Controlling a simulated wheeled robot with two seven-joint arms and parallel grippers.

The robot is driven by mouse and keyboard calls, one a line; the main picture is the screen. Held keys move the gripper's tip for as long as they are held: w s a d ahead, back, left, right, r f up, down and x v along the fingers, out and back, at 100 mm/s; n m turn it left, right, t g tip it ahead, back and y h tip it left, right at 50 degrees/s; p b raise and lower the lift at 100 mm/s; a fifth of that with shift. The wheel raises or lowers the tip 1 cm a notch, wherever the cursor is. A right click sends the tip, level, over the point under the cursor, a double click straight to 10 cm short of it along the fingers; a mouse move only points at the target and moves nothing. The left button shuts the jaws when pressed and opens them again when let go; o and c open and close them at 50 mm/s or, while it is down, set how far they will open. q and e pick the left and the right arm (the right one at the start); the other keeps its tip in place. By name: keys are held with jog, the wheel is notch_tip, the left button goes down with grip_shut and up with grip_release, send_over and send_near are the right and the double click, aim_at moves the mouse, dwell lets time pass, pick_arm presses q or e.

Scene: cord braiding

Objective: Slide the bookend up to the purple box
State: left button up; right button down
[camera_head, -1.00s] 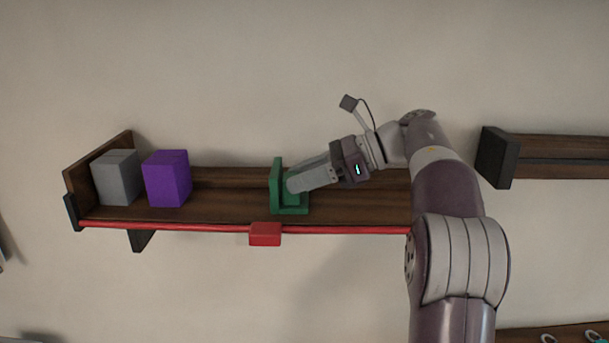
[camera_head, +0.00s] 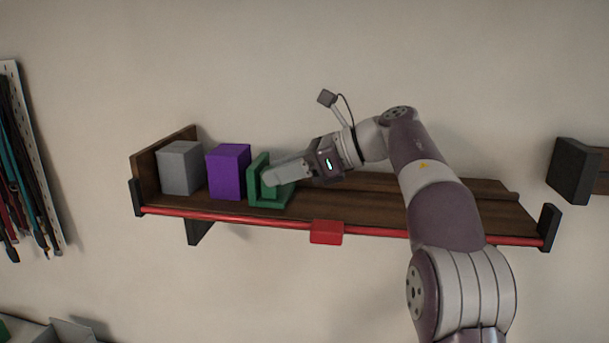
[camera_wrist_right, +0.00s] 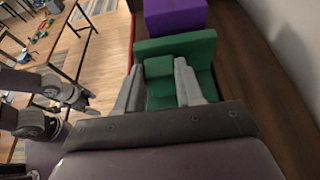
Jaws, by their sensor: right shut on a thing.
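The green bookend (camera_head: 273,201) stands upright on the wooden shelf, just right of the purple box (camera_head: 228,173). In the right wrist view the bookend (camera_wrist_right: 175,45) stands right in front of the purple box (camera_wrist_right: 175,14). Any gap between them is very small, and I cannot tell whether they touch. My right gripper (camera_head: 268,180) reaches in from the right and is shut on the bookend's raised green block (camera_wrist_right: 159,67). Another arm of mine, seemingly the left, shows at the left of the right wrist view; its gripper (camera_wrist_right: 78,98) is too small to read.
A grey box (camera_head: 180,168) stands left of the purple box, by the shelf's wooden end panel (camera_head: 146,173). A red rail (camera_head: 250,221) with a red block (camera_head: 326,232) runs along the shelf's front edge. The shelf (camera_head: 370,205) is clear right of the bookend.

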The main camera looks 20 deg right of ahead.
jog(key=shift+w+a, duration=0.3)
jog(key=shift+a, duration=0.25)
jog(key=shift+s+d, duration=0.1)
jog(key=shift+d, duration=0.05)
jog(key=c, duration=0.7)
grip_release()
jog(key=shift+d, duration=0.1)
jog(key=v, duration=1.2)
jog(key=shift+d+r, duration=0.15)
jog(key=shift+d, duration=0.05)
jog(key=shift+s, duration=0.1)
